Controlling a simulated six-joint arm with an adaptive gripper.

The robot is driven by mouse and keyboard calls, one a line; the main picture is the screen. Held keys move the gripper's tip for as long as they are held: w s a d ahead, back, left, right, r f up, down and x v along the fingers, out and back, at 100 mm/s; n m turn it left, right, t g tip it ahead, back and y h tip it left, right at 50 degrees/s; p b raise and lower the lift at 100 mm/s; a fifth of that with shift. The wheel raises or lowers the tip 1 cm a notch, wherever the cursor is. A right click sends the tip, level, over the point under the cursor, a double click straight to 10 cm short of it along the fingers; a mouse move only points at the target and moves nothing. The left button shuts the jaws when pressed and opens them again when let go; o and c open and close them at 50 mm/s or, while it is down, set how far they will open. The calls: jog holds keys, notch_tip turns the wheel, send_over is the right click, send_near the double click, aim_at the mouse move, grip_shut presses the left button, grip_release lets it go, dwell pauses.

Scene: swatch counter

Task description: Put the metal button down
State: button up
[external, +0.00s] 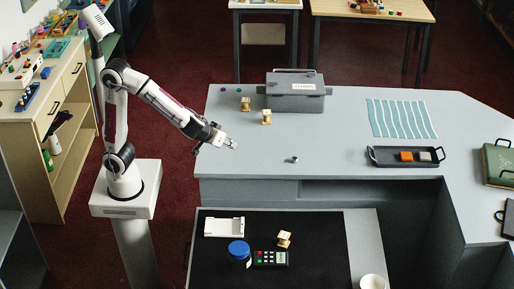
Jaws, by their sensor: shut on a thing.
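My gripper (232,144) is above the left part of the grey counter (345,133), near its front left edge. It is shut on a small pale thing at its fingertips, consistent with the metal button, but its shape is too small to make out. A small metallic piece (295,159) stands on the counter to the right of my gripper, apart from it.
A grey lidded box (295,103) stands at the back, with wooden pieces (266,117) beside it. A black tray (381,162) holds an orange and a grey block. Teal strips (401,118) lie behind it. The middle counter is mostly clear.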

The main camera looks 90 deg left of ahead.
jog(key=w+d+f+m+h, duration=0.4)
jog(key=w+d, duration=0.5)
jog(key=d, duration=0.3)
jog(key=w+d+f+m+h, duration=0.5)
jog(key=w+d+f+m, duration=0.2)
jog(key=d, duration=0.6)
jog(key=w+d+f+m+t+h, duration=0.1)
jog(key=w+d+f+m+h, duration=0.3)
jog(key=w+d+m, duration=0.4)
jog(key=shift+w+d+f+m+h, duration=0.3)
jog(key=shift+w+d+f, duration=0.5)
jog(key=shift+w+d, duration=1.1)
jog(key=shift+s+d, duration=0.25)
jog(key=shift+s, duration=0.1)
jog(key=shift+f, duration=3.15)
jog(key=shift+f, duration=0.1)
jog(key=shift+f, duration=1.75)
